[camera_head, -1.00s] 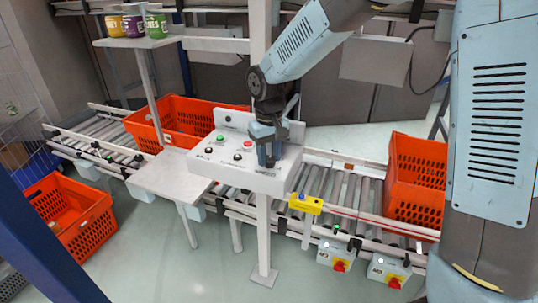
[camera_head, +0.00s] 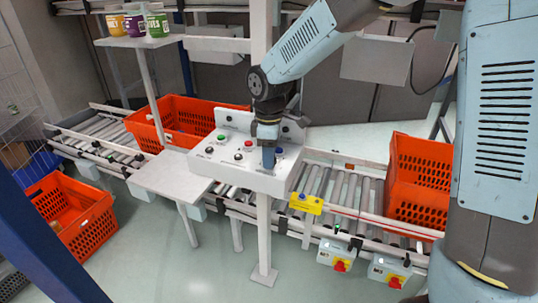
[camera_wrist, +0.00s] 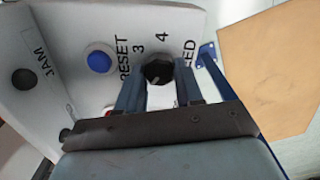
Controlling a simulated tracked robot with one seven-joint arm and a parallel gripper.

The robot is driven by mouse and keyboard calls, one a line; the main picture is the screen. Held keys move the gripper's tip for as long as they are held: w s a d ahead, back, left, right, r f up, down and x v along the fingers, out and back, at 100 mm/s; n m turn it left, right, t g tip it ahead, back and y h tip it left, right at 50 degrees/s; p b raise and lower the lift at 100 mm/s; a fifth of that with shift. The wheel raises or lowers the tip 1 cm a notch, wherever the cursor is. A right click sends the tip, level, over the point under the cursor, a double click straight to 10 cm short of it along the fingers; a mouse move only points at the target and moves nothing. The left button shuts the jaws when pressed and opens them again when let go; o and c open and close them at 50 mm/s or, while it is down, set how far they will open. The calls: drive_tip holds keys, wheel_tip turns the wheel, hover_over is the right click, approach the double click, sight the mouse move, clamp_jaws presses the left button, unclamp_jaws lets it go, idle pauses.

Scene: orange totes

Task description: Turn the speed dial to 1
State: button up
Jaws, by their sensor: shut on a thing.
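The speed dial (camera_wrist: 158,72) is a round black knob on a white control panel (camera_wrist: 60,25). In the wrist view it sits between the two blue fingers of my gripper (camera_wrist: 160,80), which is shut on it. The printed 3 and 4 show beside the dial; the other numbers and part of the word SPEED are hidden by my gripper. A small light mark shows on the knob, but its exact setting is unclear. In the head view my gripper (camera_head: 268,157) points down at the right part of the panel (camera_head: 215,165) and hides the dial.
A blue RESET button (camera_wrist: 99,62) is close beside the dial, and a black JAM knob (camera_wrist: 24,78) is further left. Green (camera_head: 221,138) and red (camera_head: 248,144) buttons are on the panel. Orange totes (camera_head: 421,205) stand on the roller conveyor (camera_head: 335,187) behind.

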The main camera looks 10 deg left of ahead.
drive_tip(key=n, duration=0.5)
drive_tip(key=shift+n, duration=0.4)
idle(0.4)
drive_tip(key=o, duration=1)
drive_tip(key=shift+o, duration=0.2)
drive_tip(key=shift+r, duration=0.1)
wheel_tip(320, 180, up, 14)
drive_tip(key=shift+f, duration=0.25)
drive_tip(key=shift+d, duration=0.1)
